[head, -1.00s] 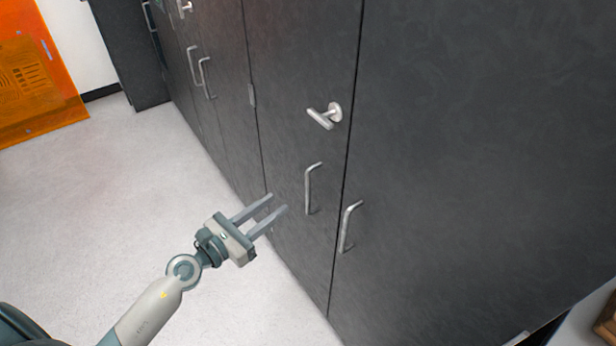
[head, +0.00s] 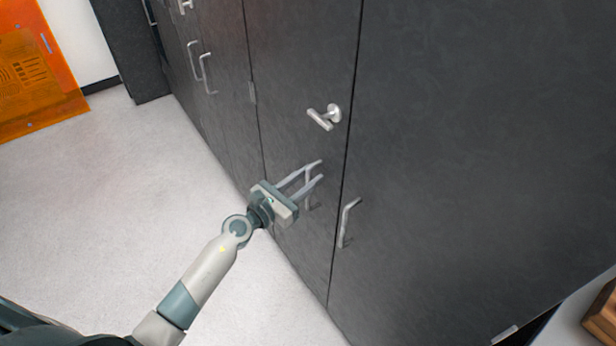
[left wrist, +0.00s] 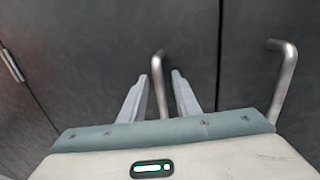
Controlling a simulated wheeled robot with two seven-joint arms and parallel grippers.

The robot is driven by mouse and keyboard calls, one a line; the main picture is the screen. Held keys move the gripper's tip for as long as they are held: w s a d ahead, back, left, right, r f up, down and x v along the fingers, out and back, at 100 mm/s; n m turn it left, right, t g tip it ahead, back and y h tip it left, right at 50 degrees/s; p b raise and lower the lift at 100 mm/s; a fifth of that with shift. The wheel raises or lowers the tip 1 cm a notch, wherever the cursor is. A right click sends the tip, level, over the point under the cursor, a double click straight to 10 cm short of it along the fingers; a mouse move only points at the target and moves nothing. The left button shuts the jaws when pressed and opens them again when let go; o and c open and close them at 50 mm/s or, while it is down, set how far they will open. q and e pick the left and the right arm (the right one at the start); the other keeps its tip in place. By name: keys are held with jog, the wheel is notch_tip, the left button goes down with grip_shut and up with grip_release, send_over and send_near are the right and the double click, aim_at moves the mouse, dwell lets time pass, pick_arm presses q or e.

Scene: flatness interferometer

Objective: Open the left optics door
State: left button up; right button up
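The left optics door (head: 295,100) is a dark grey cabinet panel and stands shut, flush with its neighbour. Its vertical bar handle (head: 308,190) is partly hidden behind my left gripper (head: 320,169) in the head view. A silver T-shaped latch knob (head: 325,117) sits above that handle. In the left wrist view the handle (left wrist: 159,85) stands between the two fingertips of my left gripper (left wrist: 166,76). The fingers are apart, one on each side of the bar, with gaps visible. My right gripper is in neither view.
The neighbouring right door (head: 470,130) has its own bar handle (head: 348,222), close to the right of my left gripper. More cabinet doors with handles (head: 207,73) run off to the left. The pale floor (head: 110,200) is clear. An orange panel (head: 35,75) stands at the far left.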

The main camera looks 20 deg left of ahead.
pick_arm(q)
grip_shut()
